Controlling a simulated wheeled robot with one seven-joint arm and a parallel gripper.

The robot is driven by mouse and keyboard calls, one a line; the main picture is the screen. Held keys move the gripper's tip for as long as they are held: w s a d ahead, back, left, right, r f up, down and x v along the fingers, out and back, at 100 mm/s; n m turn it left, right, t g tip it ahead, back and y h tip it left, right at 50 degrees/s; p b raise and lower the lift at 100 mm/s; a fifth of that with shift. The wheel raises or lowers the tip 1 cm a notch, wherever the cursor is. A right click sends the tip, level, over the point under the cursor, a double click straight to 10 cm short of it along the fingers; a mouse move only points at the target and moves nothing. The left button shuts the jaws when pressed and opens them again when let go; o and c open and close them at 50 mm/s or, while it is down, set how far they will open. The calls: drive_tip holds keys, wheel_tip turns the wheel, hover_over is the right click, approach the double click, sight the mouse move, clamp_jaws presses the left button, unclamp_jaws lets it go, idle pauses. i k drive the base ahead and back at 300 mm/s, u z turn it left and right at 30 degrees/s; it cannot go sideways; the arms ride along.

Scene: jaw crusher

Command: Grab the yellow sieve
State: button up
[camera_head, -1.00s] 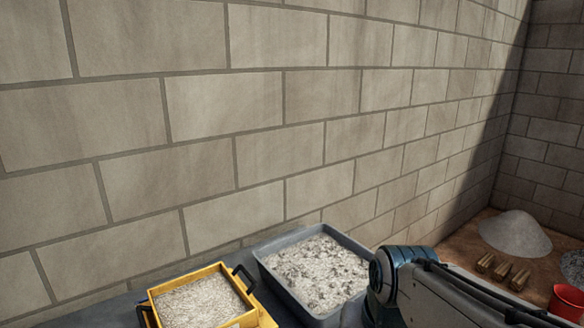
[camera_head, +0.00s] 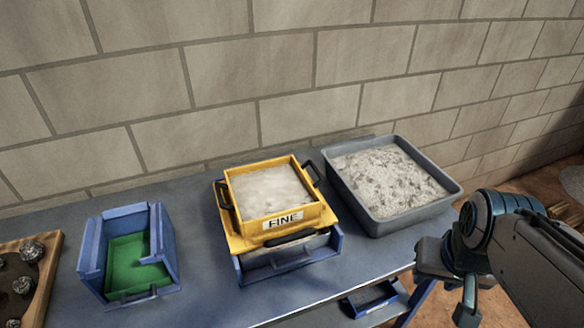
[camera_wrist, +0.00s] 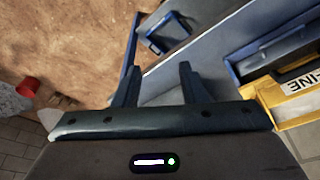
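The yellow sieve (camera_head: 285,232) is a square frame with a "FINE" label and black handles on its sides. It is filled with pale grey material and rests on a blue box (camera_head: 300,257) on the table. It also shows at the right edge of the wrist view (camera_wrist: 302,101). My gripper (camera_head: 466,290) is to the right of the sieve, beyond the table's front edge and apart from it. In the wrist view its two fingers (camera_wrist: 158,75) stand apart with nothing between them.
A grey tray (camera_head: 447,201) of coarse gravel stands right of the sieve. A blue bin with a green bottom (camera_head: 130,262) and a wooden tray with stones (camera_head: 45,262) are on the left. A small blue box (camera_head: 372,303) sits lower, by the table's front. A brick wall (camera_head: 220,75) closes the back.

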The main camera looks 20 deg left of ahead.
sight(272, 195)
drive_tip(key=u, duration=1.2)
drive_tip(key=i, duration=0.45)
